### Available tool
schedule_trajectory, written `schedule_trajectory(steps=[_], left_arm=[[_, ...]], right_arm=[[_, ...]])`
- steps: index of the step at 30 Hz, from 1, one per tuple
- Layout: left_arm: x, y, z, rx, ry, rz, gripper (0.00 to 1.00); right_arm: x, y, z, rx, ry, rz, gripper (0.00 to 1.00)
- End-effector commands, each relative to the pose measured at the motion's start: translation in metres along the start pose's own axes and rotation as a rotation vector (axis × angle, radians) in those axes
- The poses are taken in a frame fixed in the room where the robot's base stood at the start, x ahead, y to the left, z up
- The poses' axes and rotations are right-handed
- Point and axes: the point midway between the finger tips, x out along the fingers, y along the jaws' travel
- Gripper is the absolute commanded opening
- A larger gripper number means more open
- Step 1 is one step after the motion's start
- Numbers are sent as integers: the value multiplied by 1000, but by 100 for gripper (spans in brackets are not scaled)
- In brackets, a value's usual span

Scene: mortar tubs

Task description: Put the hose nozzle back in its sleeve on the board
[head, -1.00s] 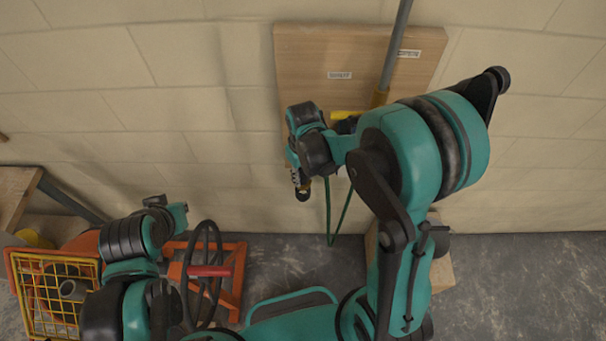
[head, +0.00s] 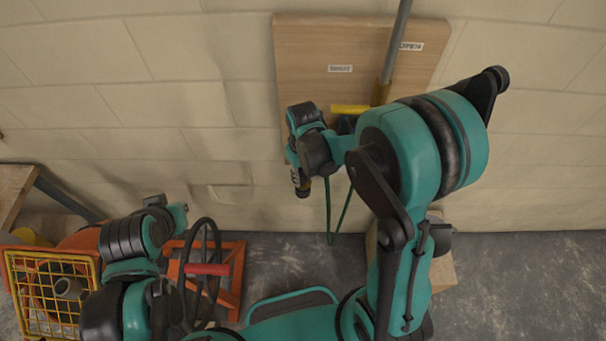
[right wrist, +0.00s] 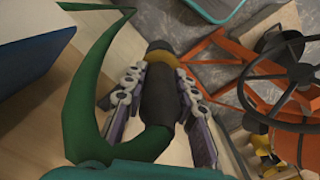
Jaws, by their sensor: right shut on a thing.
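My right gripper (head: 301,178) is in front of the lower left of the wooden board (head: 310,48). In the right wrist view its two fingers (right wrist: 153,98) are closed on both sides of the dark hose nozzle (right wrist: 158,82), which has a yellow-brown collar. In the head view the nozzle's end (head: 303,191) points down below the gripper. The green hose (right wrist: 95,100) curves beside the nozzle and hangs in a loop (head: 332,236) by the wall. I cannot make out the sleeve; my right arm covers the board's lower part. My left arm is at lower left, its gripper not distinguishable.
The board carries a yellow lever (head: 349,109), a grey pipe (head: 396,45) and labels reading SHUT and OPEN. A yellow wire basket (head: 50,256) and an orange frame (head: 232,278) with a black wheel (head: 216,250) stand at lower left. Floor at right is clear.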

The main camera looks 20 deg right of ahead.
Motion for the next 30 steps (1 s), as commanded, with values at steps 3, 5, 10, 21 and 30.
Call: schedule_trajectory(steps=[3,5,10,21,30], left_arm=[[0,0,0,0,0,0,0],[1,0,1,0,0,0,0],[5,0,4,0,0,0,0],[12,0,9,0,0,0,0],[12,0,8,0,0,0,0]], right_arm=[[0,0,0,0,0,0,0],[1,0,0,0,0,0,0],[6,0,0,0,0,0,0],[14,0,0,0,0,0,0],[14,0,0,0,0,0,36]])
